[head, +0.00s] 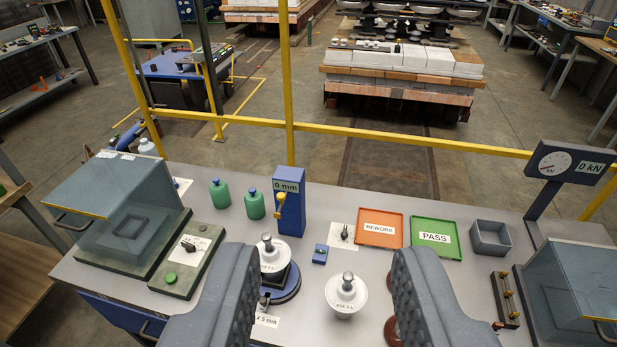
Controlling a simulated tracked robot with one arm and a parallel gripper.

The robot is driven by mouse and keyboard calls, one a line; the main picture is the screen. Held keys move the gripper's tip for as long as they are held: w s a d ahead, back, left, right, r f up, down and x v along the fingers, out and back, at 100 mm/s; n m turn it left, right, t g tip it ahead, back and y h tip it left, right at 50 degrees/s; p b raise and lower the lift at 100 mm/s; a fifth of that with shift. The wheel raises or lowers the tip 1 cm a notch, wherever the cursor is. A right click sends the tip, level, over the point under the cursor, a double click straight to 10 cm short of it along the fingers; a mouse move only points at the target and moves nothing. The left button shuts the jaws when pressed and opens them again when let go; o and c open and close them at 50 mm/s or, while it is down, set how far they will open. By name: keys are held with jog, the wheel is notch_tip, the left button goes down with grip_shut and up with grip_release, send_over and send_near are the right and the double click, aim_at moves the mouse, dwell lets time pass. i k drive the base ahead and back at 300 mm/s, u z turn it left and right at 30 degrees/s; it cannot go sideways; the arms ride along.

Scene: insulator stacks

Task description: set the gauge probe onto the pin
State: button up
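The gauge is a blue post (291,212) with a "0 mm" display. A yellow probe (280,203) sits on its front left side, up above the bench. In front of it, a white insulator (273,260) with a grey metal pin (267,242) on top stands on a dark blue round stand (287,291). The probe looks apart from the pin. A second white insulator (345,297) with a metal pin stands on the bench to the right. My gripper (328,258) is open, with its grey fingers on either side of both insulators and nothing held. The left finger hides part of the stand.
Two green bottles (237,198) stand left of the gauge. Orange REWORK (380,213) and green PASS (436,223) trays and a grey bin (489,224) lie right. Clear-covered boxes stand at left (122,205) and right (578,275). Brown discs (391,331) are partly hidden by the right finger.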

aim_at(280, 195)
jog(key=z, duration=0.15)
jog(key=i, duration=1.25)
jog(key=u, duration=0.15)
